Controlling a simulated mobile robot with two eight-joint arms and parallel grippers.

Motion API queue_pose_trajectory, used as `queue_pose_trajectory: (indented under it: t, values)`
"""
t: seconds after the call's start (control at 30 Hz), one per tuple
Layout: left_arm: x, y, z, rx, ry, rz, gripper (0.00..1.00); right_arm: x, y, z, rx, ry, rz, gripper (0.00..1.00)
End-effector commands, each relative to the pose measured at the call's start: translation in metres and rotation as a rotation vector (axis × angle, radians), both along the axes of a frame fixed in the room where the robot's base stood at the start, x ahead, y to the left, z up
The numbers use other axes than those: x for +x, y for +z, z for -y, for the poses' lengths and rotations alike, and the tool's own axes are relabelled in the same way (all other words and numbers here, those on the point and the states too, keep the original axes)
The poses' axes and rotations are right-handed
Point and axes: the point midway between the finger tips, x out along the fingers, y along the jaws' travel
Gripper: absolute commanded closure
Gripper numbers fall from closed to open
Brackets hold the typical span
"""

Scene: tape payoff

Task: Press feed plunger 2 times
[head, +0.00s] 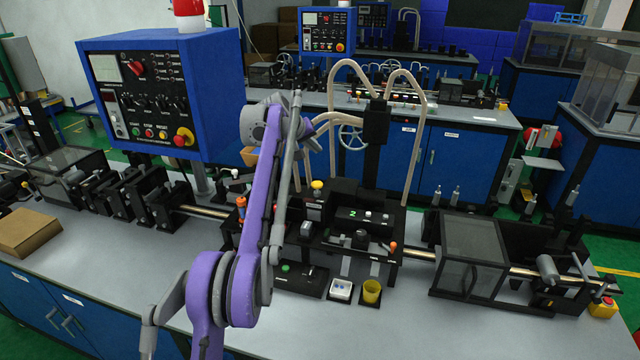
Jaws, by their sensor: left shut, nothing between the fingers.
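A yellow-topped round knob (317,187) stands upright at the back left of the black machine station on the near bench; I cannot tell if it is the feed plunger. An orange-topped post (393,247) stands at the station's right front, and another (241,203) at its left. My purple left arm rises in front of the station and covers part of its left side. My left gripper (306,128) is small and dark at the arm's upper end, shut and empty. It appears above the station in the picture; contact is not visible. My right gripper is not in view.
A blue control box (160,95) stands at the left, close to my arm. A clear-covered unit (470,250) is at the right. The front bench top (420,325) is clear.

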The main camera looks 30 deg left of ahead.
Motion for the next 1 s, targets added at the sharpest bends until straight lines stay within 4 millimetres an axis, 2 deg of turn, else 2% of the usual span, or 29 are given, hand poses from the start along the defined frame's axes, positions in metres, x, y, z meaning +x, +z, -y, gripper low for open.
queue_pose_trajectory:
  t: [0.2,0.37,0.47,0.73,1.0]
  values:
    - [0.000,-0.002,0.001,0.001,-0.001,0.000,1.00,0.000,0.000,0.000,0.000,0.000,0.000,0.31]
    - [0.000,-0.012,0.001,0.000,-0.001,-0.001,1.00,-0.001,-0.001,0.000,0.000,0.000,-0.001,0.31]
    - [-0.001,-0.024,0.001,0.001,-0.001,-0.001,1.00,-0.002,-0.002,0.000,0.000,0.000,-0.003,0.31]
    - [-0.002,-0.070,0.001,0.000,-0.002,-0.007,1.00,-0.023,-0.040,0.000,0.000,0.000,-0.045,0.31]
    - [0.000,-0.088,0.001,0.002,-0.001,-0.001,1.00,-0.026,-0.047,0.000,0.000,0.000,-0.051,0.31]
